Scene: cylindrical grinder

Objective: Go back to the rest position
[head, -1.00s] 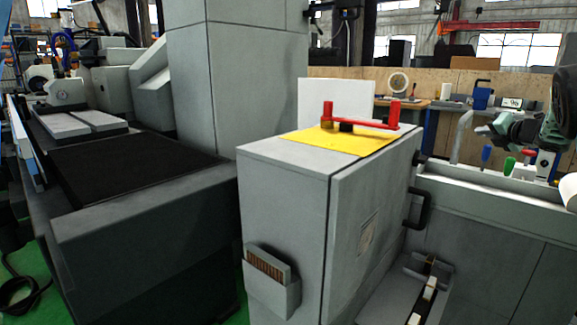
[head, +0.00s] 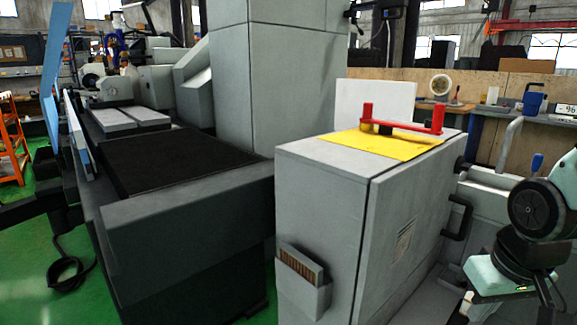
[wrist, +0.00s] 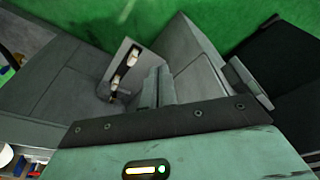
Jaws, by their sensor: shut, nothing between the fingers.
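My gripper (wrist: 159,86) shows in the wrist view, its two grey fingers close together with nothing between them. It points down over the grey cabinet and the green floor. In the head view, part of my arm is folded at the lower right edge, beside the cabinet. I cannot make out the fingertips there. The grey cabinet (head: 325,200) of the grinder stands in the middle of the head view. A red handle (head: 405,127) sits on the yellow plate (head: 375,147) on its top.
The grinder's dark bed (head: 160,160) and tall grey column (head: 275,85) stand left and behind. A black door handle (head: 458,220) sticks out near my arm. A workbench (head: 490,115) is at the back right. Green floor (head: 30,270) is open at the left, with a black cable on it.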

